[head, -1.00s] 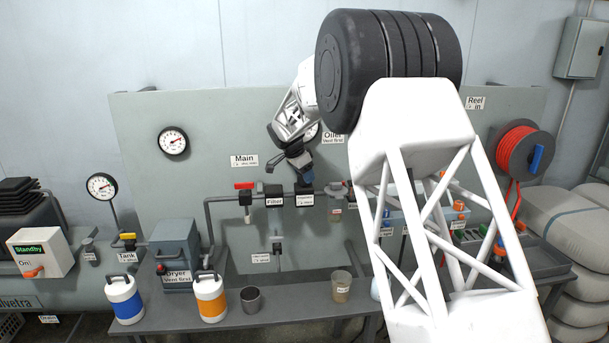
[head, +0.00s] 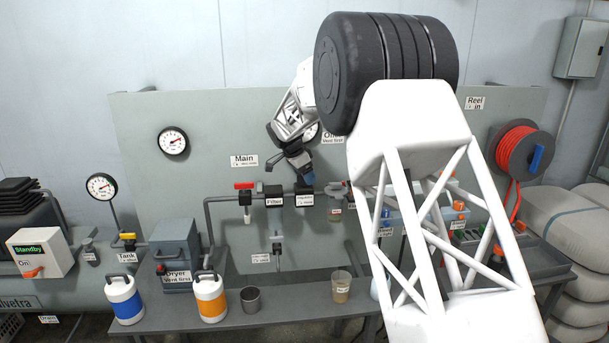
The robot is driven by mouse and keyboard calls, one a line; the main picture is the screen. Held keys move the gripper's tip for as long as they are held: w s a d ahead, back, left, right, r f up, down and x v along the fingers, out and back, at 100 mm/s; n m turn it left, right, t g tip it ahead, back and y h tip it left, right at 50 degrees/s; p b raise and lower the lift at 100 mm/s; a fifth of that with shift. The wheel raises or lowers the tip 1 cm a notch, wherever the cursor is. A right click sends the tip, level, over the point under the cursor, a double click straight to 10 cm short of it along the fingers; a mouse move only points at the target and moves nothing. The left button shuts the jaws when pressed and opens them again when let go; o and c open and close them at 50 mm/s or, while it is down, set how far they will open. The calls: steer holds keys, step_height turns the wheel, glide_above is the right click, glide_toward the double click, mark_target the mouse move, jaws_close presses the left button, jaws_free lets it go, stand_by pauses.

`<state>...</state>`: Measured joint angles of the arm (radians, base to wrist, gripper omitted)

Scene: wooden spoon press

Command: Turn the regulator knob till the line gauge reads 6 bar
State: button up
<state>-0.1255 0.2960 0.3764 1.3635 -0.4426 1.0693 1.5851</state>
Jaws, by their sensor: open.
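A red-handled main valve (head: 244,186) and the filter (head: 273,191) sit left of the knob. A gauge (head: 102,186) stands over the tank. Blue and orange canisters (head: 125,299) (head: 210,297), a cup and a beaker stand on the bench (head: 265,321).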

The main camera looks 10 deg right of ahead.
steer(key=w+v, duration=0.1)
steer(key=v, duration=0.6)
steer(key=shift+s+r, duration=0.4)
steer(key=shift+s, duration=0.15)
steer(key=shift+a, duration=0.1)
steer(key=s+d+r+n+y, duration=0.1)
steer(key=s+d+r+n, duration=0.15)
steer(key=s, duration=0.85)
steer(key=s+d+r+n, duration=0.2)
steer(key=s+r, duration=0.1)
steer(key=s, duration=0.7)
steer(key=s+d+r+n+y, duration=0.1)
steer(key=s+d+r+n, duration=0.15)
steer(key=s, duration=0.85)
steer(key=s+f+n+y, duration=0.1)
steer(key=s+f+n, duration=0.2)
steer(key=s, duration=1.2)
steer(key=s+d+f+n+t+y, duration=0.1)
steer(key=s+f+n, duration=0.3)
steer(key=s, duration=1.2)
step_height(320, 180, down, 2)
steer(key=shift+s+d+f, duration=0.2)
steer(key=shift+s, duration=0.15)
